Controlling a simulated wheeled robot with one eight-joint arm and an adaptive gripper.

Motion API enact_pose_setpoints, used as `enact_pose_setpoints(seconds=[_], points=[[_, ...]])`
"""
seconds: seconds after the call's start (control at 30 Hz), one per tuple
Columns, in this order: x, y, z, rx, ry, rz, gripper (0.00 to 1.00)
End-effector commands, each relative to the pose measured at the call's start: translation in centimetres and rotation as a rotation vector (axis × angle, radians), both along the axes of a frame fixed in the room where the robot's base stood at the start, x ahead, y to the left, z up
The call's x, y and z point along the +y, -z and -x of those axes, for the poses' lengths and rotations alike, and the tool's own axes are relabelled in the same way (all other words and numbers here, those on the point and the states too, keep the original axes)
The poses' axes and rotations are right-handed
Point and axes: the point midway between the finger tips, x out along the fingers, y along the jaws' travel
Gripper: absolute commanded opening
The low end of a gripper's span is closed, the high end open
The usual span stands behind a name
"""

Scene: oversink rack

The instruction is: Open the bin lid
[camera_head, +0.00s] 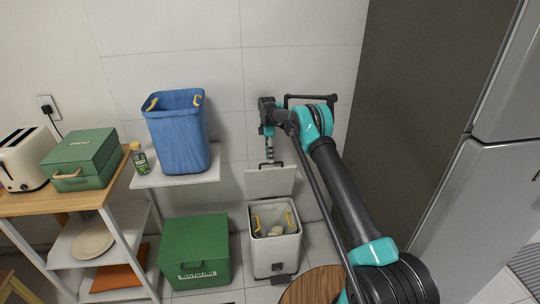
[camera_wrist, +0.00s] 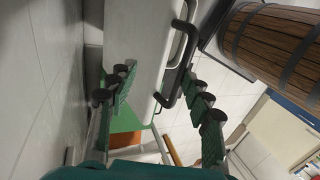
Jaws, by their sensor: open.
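The white bin (camera_head: 275,256) stands on the floor by the wall. Its lid (camera_head: 270,182) is raised behind the opening, and yellow handles and pale contents show inside. My gripper (camera_head: 269,160) is just above the lid's upper edge; contact cannot be told. In the wrist view, my open gripper (camera_wrist: 160,100) has its fingers spread with nothing held. A white panel (camera_wrist: 135,50) with a black bar-shaped part (camera_wrist: 180,75) lies beyond and between the fingers. I cannot tell whether the panel is the lid or the bin's body.
A green recycling box (camera_head: 194,252) stands left of the bin. A wooden barrel (camera_head: 312,287) is at the front right; it also shows in the wrist view (camera_wrist: 275,40). A blue basket (camera_head: 178,140) sits on a white shelf (camera_head: 175,179). The fridge (camera_head: 475,200) stands at the right.

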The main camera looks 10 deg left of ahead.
Motion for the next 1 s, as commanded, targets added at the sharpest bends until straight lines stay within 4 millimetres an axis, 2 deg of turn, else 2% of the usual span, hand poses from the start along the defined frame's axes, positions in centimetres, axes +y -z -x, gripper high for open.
enact_pose_setpoints(seconds=[0.03, 0.1, 0.6, 0.67, 0.77, 1.0], points=[[-0.2, 0.8, -0.4, -0.014, 0.005, -0.001, 0.35], [-0.2, 0.8, -0.4, -0.015, 0.005, -0.001, 0.41], [-0.1, 0.4, -0.4, -0.014, 0.004, -0.004, 0.36], [-0.1, -0.1, -0.4, -0.015, 0.004, -0.003, 0.31], [-0.1, -1.5, -0.4, -0.014, 0.003, -0.003, 0.31], [0.0, -6.2, -0.2, -0.01, 0.002, -0.003, 0.31]])
